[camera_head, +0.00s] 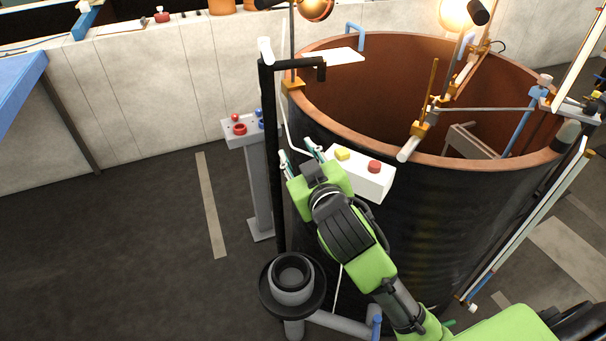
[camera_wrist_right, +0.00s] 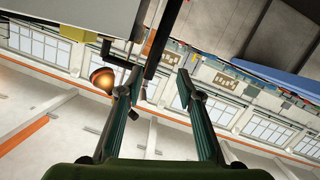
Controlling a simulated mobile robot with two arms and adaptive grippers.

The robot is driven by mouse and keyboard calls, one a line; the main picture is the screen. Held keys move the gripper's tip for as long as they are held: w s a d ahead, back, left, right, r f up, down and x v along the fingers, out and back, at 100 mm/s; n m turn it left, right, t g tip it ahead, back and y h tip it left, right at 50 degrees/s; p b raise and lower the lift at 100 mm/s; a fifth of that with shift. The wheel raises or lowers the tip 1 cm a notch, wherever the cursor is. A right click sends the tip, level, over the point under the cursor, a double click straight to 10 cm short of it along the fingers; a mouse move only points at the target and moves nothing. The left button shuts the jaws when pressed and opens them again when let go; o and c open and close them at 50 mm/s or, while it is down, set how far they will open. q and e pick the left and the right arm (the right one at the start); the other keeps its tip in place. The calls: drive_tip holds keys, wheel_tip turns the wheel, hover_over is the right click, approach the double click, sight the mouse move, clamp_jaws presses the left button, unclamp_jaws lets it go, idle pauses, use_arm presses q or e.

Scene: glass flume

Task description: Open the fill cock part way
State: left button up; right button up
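A black standpipe (camera_head: 269,130) rises beside the large dark tank (camera_head: 400,200) and bends over its copper rim. A white handle-like piece (camera_head: 265,50) sits at its top. It may be the fill cock's lever, but I cannot tell for sure or read its setting. My right gripper (camera_head: 298,153) is close to the standpipe, below its bend, with its fingers apart and nothing between them. In the right wrist view the open fingers (camera_wrist_right: 158,82) point up past a dark bar (camera_wrist_right: 163,35). My left gripper is not in view.
A white box with a yellow and a red button (camera_head: 352,184) is right beside my right gripper on the tank's side. A grey pedestal with red and blue knobs (camera_head: 259,190) stands to the left. A round grey cup-like fitting (camera_head: 291,290) is below. The floor at left is clear.

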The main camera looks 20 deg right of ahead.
drive_tip(key=shift+s+f, duration=0.15)
drive_tip(key=shift+f, duration=0.4)
drive_tip(key=shift+s+f, duration=0.15)
drive_tip(key=shift+f, duration=0.4)
